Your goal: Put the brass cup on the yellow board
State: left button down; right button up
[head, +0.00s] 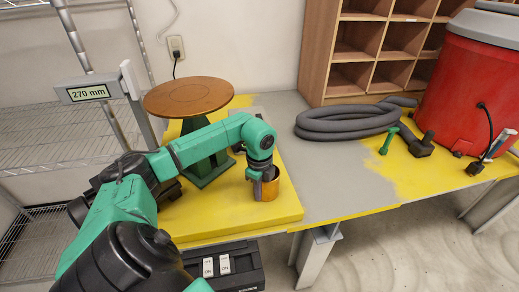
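The brass cup (271,188) is upright over the right part of the yellow board (215,213). Its base appears to be at the board's surface, but I cannot tell whether it touches. My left gripper (264,178) points down at the cup. One dark finger overlaps the cup's left front side; the other finger is hidden, so I cannot tell whether the gripper grips the cup. My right gripper is not in view.
A round wooden turntable on a green stand (188,97) rises behind the board. A grey hose coil (345,121), a green dumbbell-shaped piece (389,140), a dark hammer-like tool (420,145) and a red drum (463,85) stand at right. The grey tabletop (330,180) right of the board is clear.

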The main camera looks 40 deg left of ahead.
pick_arm(q)
jog(key=c, duration=1.1)
grip_release()
jog(key=shift+s, duration=0.1)
jog(key=shift+r, duration=0.5)
notch_tip(320, 180, up, 11)
jog(key=shift+r+b, duration=0.1)
jog(key=shift+b, duration=0.95)
